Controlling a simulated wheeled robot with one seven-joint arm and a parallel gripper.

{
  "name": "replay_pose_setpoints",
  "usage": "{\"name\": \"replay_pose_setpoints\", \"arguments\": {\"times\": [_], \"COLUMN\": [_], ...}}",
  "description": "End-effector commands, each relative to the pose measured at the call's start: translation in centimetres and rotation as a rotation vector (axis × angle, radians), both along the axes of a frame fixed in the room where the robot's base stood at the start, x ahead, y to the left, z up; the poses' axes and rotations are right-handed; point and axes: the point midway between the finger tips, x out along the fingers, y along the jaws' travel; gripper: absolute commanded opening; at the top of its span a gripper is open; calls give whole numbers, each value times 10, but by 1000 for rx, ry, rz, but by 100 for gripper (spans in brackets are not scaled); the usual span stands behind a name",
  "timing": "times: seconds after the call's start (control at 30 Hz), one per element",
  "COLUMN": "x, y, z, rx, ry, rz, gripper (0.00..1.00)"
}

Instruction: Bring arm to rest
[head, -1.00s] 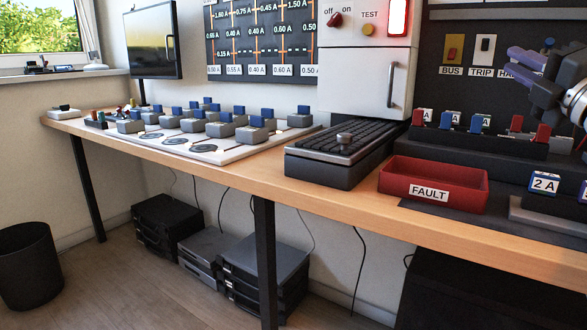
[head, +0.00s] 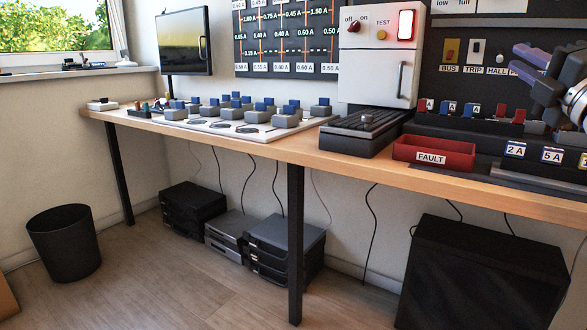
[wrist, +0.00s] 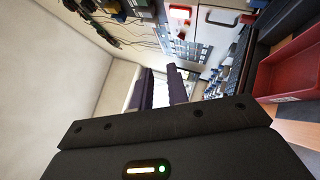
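My gripper (head: 516,58) is at the right edge of the head view, raised in front of the wall panel and above the bench. Its two purple fingers are apart. They also show in the wrist view (wrist: 158,88), with a pale gap and nothing held between them. Part of my arm is cut off by the right edge of the head view.
The wooden bench (head: 265,148) carries a red FAULT tray (head: 433,155), a dark ribbed unit (head: 360,135) and a white board (head: 205,124) with several blue-topped blocks. A black bin (head: 64,243) stands on the floor. The floor in front is clear.

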Motion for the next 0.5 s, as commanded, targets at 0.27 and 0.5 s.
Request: {"name": "replay_pose_setpoints", "arguments": {"times": [0.27,0.5], "x": [-3,-8], "y": [-1,0], "z": [-3,-30], "rx": [228,562], "ry": [-14,22], "rz": [-54,-124], "gripper": [16,16]}}
